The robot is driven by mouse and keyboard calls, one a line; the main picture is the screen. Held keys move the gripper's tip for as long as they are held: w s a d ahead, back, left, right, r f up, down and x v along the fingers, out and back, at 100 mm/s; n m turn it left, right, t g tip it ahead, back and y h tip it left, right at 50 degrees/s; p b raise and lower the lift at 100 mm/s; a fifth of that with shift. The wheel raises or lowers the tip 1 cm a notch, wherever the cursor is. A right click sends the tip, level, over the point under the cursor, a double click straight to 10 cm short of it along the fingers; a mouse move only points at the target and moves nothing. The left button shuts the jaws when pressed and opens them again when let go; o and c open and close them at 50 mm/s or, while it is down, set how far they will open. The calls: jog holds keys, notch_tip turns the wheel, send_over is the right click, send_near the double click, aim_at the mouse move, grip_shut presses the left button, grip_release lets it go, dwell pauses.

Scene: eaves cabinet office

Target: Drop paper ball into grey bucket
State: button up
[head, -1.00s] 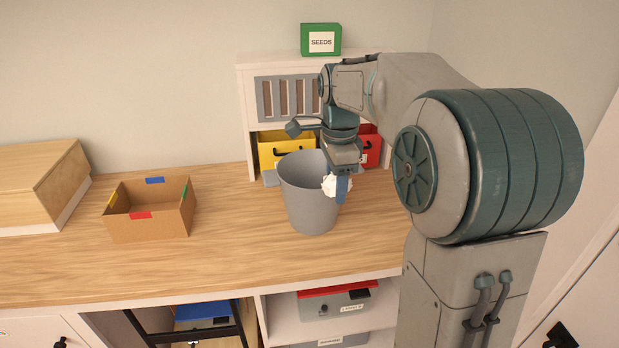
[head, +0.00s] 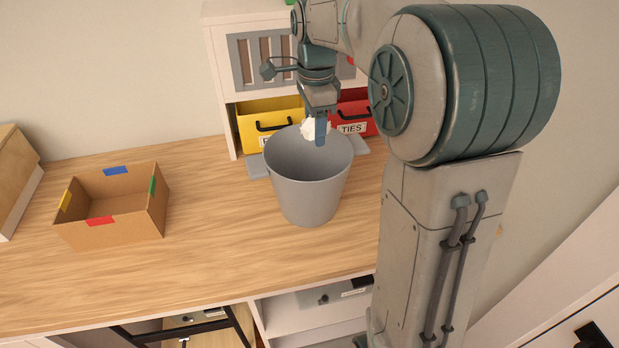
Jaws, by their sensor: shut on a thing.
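The white crumpled paper ball (head: 309,131) is between the fingers of my gripper (head: 318,130), which is shut on it. One finger covers part of the ball. The grey bucket (head: 308,197) stands upright on the wooden worktop. In the head view, the gripper points down, and the ball shows against the far part of the bucket's opening. I cannot tell exactly how high the ball is above the rim. The bucket's visible inside looks empty, but its bottom is hidden.
A cardboard box (head: 140,222) with coloured tape stands left on the worktop (head: 200,270). Behind the bucket, a white cabinet (head: 222,80) holds a yellow bin (head: 262,112) and a red bin (head: 357,108) labelled TIES. A wooden box (head: 14,190) is at far left.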

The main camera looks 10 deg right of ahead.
notch_tip(320, 180, down, 4)
jog(key=b, duration=0.2)
jog(key=shift+f+b, duration=0.1)
jog(key=shift+b, duration=0.3)
jog(key=o, duration=1)
jog(key=shift+o, duration=0.2)
notch_tip(320, 180, up, 14)
jog(key=shift+f+p, duration=0.1)
jog(key=shift+p, duration=0.25)
